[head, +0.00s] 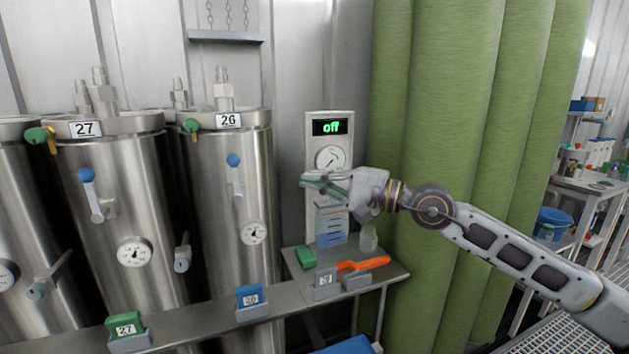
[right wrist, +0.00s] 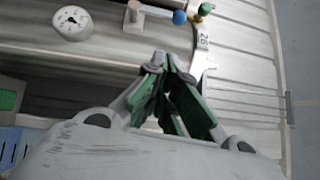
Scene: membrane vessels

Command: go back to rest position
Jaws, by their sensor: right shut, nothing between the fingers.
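My right arm comes in from the right in the head view. Its gripper (head: 312,181) is held in the air in front of the wall panel, just below the round gauge. In the right wrist view the green-padded fingers of the right gripper (right wrist: 168,62) meet at their tips, with nothing between them. Behind them is a steel vessel (right wrist: 240,75), and its tag reads 26. In the head view, vessel 26 (head: 215,200) stands to the left of the gripper, apart from it. My left gripper is not in view.
Vessel 27 (head: 110,200) stands further left. The wall panel (head: 343,125) reads "off". Green pipes (head: 440,120) rise behind the arm.

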